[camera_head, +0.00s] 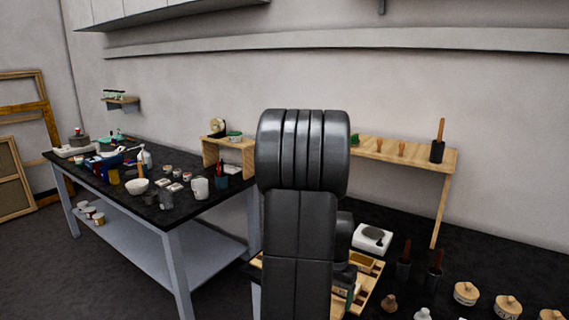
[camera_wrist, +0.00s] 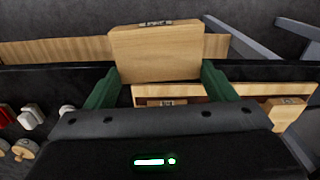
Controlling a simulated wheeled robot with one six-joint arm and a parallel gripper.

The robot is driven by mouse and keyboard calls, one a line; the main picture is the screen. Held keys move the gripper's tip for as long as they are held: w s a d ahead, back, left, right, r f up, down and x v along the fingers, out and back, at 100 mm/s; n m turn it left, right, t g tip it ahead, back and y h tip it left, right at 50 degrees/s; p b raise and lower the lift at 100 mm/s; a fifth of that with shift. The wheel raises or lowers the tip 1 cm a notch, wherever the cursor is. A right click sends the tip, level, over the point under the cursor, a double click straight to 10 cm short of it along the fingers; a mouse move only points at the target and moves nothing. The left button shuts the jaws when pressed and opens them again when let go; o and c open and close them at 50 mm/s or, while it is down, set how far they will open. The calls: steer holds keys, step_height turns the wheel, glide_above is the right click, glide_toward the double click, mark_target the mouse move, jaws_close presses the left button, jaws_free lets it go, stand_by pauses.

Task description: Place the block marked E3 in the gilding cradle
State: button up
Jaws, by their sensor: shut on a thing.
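In the wrist view, my gripper (camera_wrist: 159,78) has its green fingers at either side of a pale wooden block (camera_wrist: 155,52) and is shut on it. Dark marking shows on the block's top edge, too small to read. A wooden tray (camera_wrist: 230,90) lies beyond the gripper body, with more marked wooden blocks (camera_wrist: 168,102) in it. I cannot make out which thing is the gilding cradle.
The dark bench carries a white scale (camera_head: 372,238), dark pots with handled tools (camera_head: 404,265) and lidded jars (camera_head: 466,293). A wooden riser (camera_head: 405,153) stands along the wall. A cluttered side table (camera_head: 150,216) is at left. In the wrist view, small red and white items (camera_wrist: 30,118) lie left.

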steer(key=w+a+f+n, duration=0.3)
steer(key=a+f, duration=0.3)
steer(key=f, duration=0.1)
steer(key=w+a+f+n, duration=0.3)
steer(key=a+f, duration=0.3)
steer(key=f, duration=0.1)
steer(key=shift+w+f, duration=0.15)
steer(key=shift+w, duration=0.1)
